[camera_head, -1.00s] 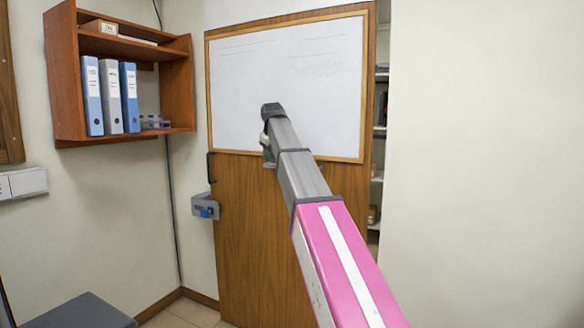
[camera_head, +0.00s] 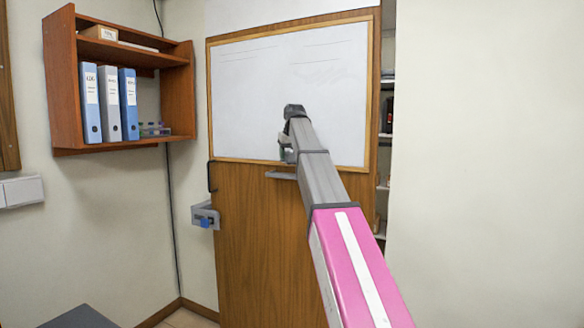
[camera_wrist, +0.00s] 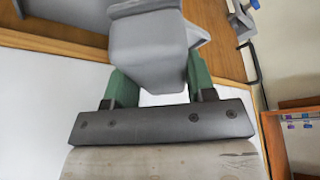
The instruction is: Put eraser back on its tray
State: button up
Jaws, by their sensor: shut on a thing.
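My gripper (camera_wrist: 155,80) has green fingers, shut on a grey block-shaped eraser (camera_wrist: 150,52) in the wrist view. In the head view my gripper (camera_head: 285,152) is at the lower edge of the whiteboard, mostly hidden by my arm. A grey tray (camera_head: 279,175) sticks out from the wooden door just below the board, under my gripper and partly behind my arm. The tray also shows in the wrist view (camera_wrist: 70,12), behind the eraser. I cannot tell whether the eraser touches it.
The whiteboard (camera_head: 265,85) sits in a wooden frame on the door (camera_head: 265,250). A grey holder with a blue item (camera_head: 205,216) is at the door's left edge, below a black handle (camera_head: 211,176). A wall shelf with binders (camera_head: 112,103) is at left.

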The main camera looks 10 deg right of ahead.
jog(key=shift+w+d+f, duration=0.5)
jog(key=shift+d+f, duration=0.15)
jog(key=shift+d, duration=0.05)
jog(key=shift+f, duration=1.85)
jog(key=shift+f, duration=0.2)
jog(key=o, duration=0.9)
jog(key=shift+o, duration=0.2)
jog(key=shift+r, duration=0.25)
jog(key=v, duration=1.1)
jog(key=shift+s+r, duration=0.1)
jog(key=shift+r, duration=0.35)
jog(key=shift+s, duration=0.1)
